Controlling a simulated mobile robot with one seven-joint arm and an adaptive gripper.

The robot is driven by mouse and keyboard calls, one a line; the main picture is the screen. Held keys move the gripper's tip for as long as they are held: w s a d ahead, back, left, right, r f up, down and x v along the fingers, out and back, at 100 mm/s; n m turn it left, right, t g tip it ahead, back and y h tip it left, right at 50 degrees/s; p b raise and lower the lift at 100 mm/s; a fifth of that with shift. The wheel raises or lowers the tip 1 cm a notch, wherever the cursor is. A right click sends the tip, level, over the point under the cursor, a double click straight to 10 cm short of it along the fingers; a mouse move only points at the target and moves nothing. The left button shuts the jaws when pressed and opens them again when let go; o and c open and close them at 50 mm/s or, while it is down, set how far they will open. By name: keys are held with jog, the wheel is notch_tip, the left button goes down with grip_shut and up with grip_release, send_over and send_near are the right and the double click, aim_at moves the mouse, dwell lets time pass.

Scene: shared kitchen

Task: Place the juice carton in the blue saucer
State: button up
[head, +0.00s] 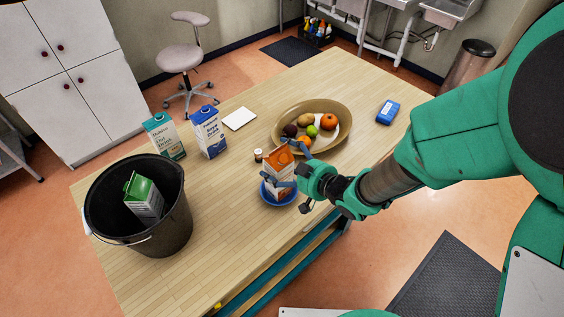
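The juice carton (280,161), orange and white with a gable top, stands roughly upright in the blue saucer (269,199) near the table's front edge. My gripper (274,158) reaches in from the right at the carton. One blue finger crosses the carton's near side and the other passes by its far side near the top. Whether the fingers press on the carton or stand slightly apart from it cannot be made out. The carton's base and part of the saucer are hidden behind the finger and the carton.
A brown bowl of fruit (340,111) stands right behind the carton. A small dark-capped jar (258,156) is close on the left. Two cartons (163,136), (209,133) and a black bucket (168,232) holding a green carton (145,197) are further left. A blue box (388,111) lies at the right.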

jog(key=p+v, duration=0.3)
jog(key=v, duration=0.9)
jog(key=shift+r, duration=0.5)
dwell(0.5)
